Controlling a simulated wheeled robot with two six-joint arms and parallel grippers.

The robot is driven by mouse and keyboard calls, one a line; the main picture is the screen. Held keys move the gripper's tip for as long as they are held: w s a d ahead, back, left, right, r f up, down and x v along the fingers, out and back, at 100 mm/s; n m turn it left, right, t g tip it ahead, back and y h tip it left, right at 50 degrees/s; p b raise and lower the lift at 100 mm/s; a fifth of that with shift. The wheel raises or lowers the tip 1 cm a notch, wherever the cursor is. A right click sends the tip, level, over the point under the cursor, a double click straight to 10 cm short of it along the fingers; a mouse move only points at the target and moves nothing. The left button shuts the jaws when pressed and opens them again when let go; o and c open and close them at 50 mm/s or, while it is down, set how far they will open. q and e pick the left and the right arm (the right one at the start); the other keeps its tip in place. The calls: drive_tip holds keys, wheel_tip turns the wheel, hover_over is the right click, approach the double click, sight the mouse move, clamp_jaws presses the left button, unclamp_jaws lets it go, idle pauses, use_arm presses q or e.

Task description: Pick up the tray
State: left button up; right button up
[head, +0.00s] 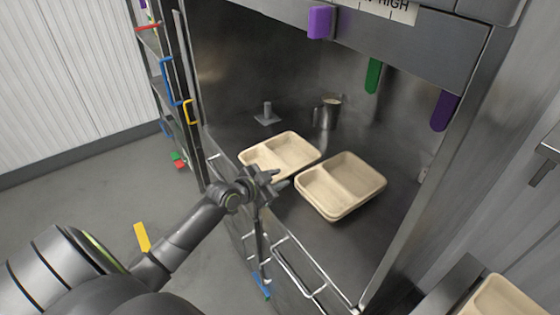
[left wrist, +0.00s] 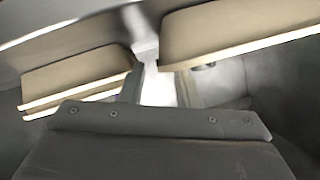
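Two beige two-compartment trays rest on the steel counter. The left tray (head: 296,146) lies farther back, its near edge partly behind my left gripper. The right tray (head: 356,172) shows a doubled rim, like a stack. My left gripper (head: 281,180) is at the counter's front edge, by the gap between the trays. In the left wrist view, the gripper's two fingers (left wrist: 160,88) stand apart with nothing between them. That view seems upside down, with a doubled-rim tray (left wrist: 75,78) at left and another tray (left wrist: 238,28) at right. My right gripper is not in view.
The counter (head: 325,238) sits in a steel cabinet with side walls. A metal cup (head: 327,115) and a small post on a base (head: 267,114) stand behind the trays. Another beige tray (head: 498,299) is at the lower right. Wire handles (head: 300,268) run below the counter's front.

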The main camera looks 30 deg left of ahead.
use_arm(q)
drive_tip(key=shift+x, duration=1.35)
drive_tip(key=shift+s, duration=0.1)
clamp_jaws()
